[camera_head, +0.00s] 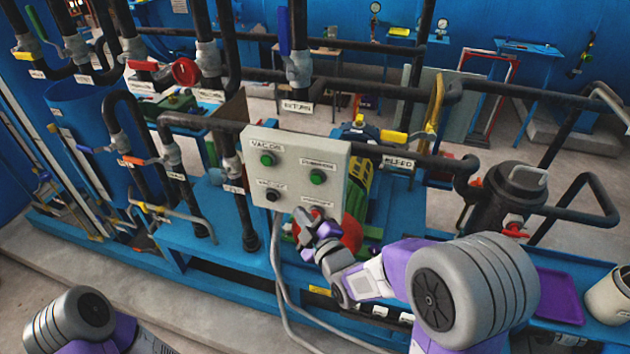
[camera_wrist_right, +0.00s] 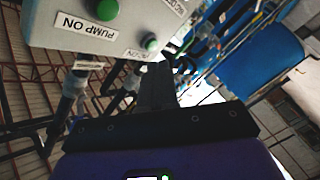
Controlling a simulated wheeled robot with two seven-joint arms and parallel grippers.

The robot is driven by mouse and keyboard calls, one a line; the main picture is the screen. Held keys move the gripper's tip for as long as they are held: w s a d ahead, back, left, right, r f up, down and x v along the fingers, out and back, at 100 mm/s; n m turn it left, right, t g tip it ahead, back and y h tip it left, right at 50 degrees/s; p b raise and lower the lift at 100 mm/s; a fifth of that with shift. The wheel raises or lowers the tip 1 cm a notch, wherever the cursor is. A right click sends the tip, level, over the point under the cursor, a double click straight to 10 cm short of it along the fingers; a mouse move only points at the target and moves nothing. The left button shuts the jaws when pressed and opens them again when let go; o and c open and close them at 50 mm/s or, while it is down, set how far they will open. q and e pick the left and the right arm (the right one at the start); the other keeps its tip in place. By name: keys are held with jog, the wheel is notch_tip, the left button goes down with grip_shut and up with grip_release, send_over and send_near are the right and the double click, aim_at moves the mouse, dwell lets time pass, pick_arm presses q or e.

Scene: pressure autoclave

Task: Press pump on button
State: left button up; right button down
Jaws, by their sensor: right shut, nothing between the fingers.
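The pump on button is a green button (camera_head: 318,177) on the right of a grey control box (camera_head: 293,160), under a white label. In the right wrist view, turned upside down, this green button (camera_wrist_right: 103,8) sits at the top edge beside its "PUMP ON" label (camera_wrist_right: 85,33). My right gripper (camera_head: 304,217) is shut and empty, in front of the box's lower right corner and below the green button. In the wrist view its dark fingers (camera_wrist_right: 159,88) reach up toward the box's edge. Contact with the box cannot be told. My left gripper is out of view.
A second green button (camera_head: 267,159) and a black button (camera_head: 272,196) are on the box's left side. Dark pipes (camera_head: 238,190) run beside and behind the box. Grey cables (camera_head: 277,270) hang below it. A purple tray (camera_head: 558,296) lies at the right.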

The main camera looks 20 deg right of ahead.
aim_at(316, 179)
jog(key=w+d+b, duration=0.1)
jog(key=w+d, duration=0.4)
jog(key=w, duration=0.2)
jog(key=shift+b, duration=0.4)
jog(key=shift+w, duration=0.1)
dwell(1.7)
jog(key=shift+w+d+b, duration=0.2)
jog(key=shift+w+b, duration=0.15)
